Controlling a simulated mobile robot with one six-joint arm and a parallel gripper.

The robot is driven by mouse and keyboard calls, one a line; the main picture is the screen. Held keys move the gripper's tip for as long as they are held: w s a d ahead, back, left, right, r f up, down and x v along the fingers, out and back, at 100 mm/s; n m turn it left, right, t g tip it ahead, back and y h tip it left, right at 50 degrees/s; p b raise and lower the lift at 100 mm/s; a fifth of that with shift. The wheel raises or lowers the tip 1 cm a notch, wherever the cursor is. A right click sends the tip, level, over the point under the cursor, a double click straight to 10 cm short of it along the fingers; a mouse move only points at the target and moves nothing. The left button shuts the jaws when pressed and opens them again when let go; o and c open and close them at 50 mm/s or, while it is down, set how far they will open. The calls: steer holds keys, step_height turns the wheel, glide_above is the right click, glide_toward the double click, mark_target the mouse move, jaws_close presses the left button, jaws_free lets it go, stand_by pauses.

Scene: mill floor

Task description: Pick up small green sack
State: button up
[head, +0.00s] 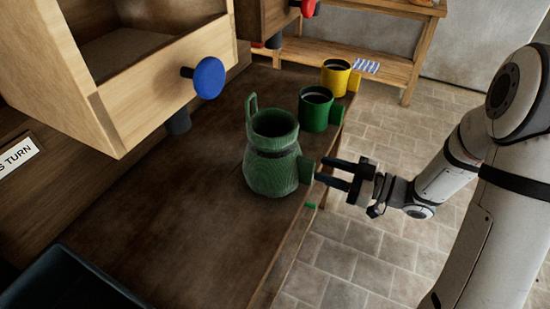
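The small green sack (271,172) stands upright on the brown wooden table in the head view. It has a ribbed body, a dark band at its neck, an open top, a thin loop at the upper left and a flat green tab (306,170) on its right side. My gripper (321,169) comes in from the right. Its two dark fingers are apart, with their tips at the outer edge of the tab. I cannot tell whether they touch it. Nothing shows held between the fingers.
A green cup (315,110) and a yellow cup (336,77) stand behind the sack along the table's right edge. A wooden bin with a blue knob (208,77) overhangs the upper left. A dark tray (65,280) is at the lower left. The table's front middle is clear.

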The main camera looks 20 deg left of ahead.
mark_target(309, 185)
steer(key=a, duration=0.4)
steer(key=shift+w+a+f, duration=0.1)
steer(key=shift+w+a, duration=0.2)
steer(key=shift+w, duration=0.05)
jaws_close()
stand_by(0.4)
